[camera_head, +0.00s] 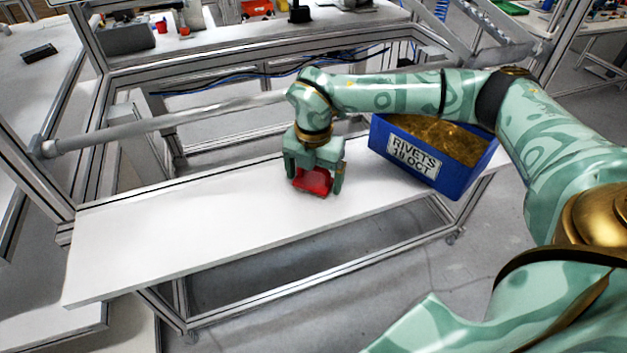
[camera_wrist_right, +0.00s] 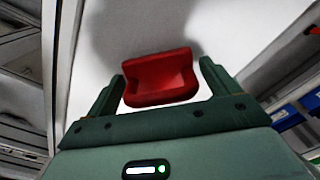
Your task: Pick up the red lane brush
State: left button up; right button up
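The red lane brush (camera_head: 313,181) is on the white tabletop, near the middle of the head view. It shows as a red block with a hollowed face in the right wrist view (camera_wrist_right: 159,80). My right gripper (camera_head: 314,178) points down over it, with one finger on each side. In the wrist view the fingers (camera_wrist_right: 162,78) are spread wide, with a narrow gap to the brush on both sides, so the gripper is open around it. The brush's upper part is partly hidden by the gripper in the head view. My left gripper is not in view.
The white tabletop (camera_head: 150,232) is clear to the left. A metal frame with a rail (camera_head: 160,121) runs along the table's back.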

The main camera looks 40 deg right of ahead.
jog(key=c, duration=0.8)
